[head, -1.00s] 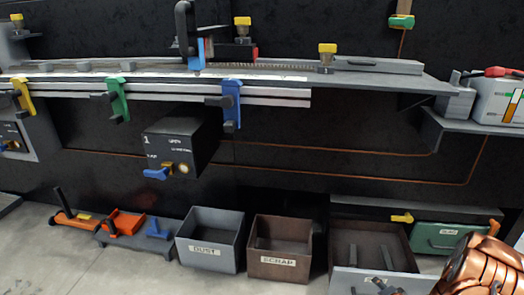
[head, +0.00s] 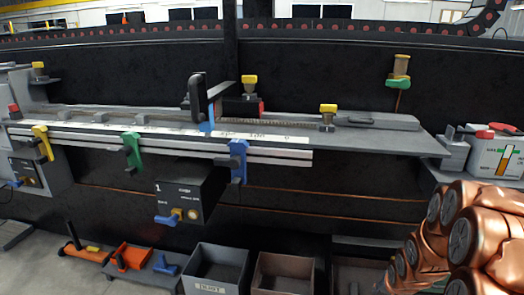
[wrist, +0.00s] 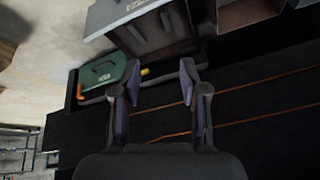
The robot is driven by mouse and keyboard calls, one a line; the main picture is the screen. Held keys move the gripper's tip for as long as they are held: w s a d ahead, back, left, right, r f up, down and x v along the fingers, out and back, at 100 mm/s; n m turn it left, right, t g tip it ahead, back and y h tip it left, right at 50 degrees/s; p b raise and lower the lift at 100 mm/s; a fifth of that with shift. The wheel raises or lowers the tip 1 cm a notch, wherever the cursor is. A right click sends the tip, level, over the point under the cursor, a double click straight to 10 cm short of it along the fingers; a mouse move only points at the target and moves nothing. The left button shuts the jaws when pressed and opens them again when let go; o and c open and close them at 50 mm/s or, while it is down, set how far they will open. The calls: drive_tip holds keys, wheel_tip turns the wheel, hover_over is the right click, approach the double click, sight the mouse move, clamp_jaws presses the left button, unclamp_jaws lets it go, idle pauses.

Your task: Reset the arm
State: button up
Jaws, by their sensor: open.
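My gripper (wrist: 160,88) shows in the wrist view with its two dark fingers spread apart and nothing between them. Beyond the fingers are the dark wall panel, a green case (wrist: 110,72) and a grey drawer-like bin (wrist: 150,30). In the head view my copper-coloured arm fills the lower right corner, and the gripper itself does not show there.
A long grey bench rail (head: 350,137) carries yellow, green and blue clamps. A control box (head: 185,190) hangs under it. A grey dust bin (head: 215,268) and a brown bin (head: 285,272) stand on the floor. A white-and-red unit (head: 495,155) sits at right.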

drive_tip(key=s+a+r+n+g+p, duration=0.1)
drive_tip(key=s+a+r+p, duration=0.2)
drive_tip(key=s+r, duration=0.3)
drive_tip(key=s+a+r+n+g+p, duration=0.1)
drive_tip(key=s+a+r+p, duration=0.25)
drive_tip(key=r, duration=0.55)
drive_tip(key=s+a+r+n+g+p, duration=0.1)
drive_tip(key=s+a+r+p, duration=0.2)
drive_tip(key=r, duration=0.4)
drive_tip(key=s+a+r+n+g+p, duration=0.1)
drive_tip(key=s+a+r+p, duration=0.2)
drive_tip(key=s+r, duration=0.4)
drive_tip(key=s+a+r+n+g+y+p, duration=0.1)
drive_tip(key=s+a+r, duration=0.5)
drive_tip(key=s, duration=0.7)
drive_tip(key=shift+s+r+n+g+p, duration=0.25)
drive_tip(key=shift+r+n+g+p, duration=0.5)
drive_tip(key=shift+p, duration=0.45)
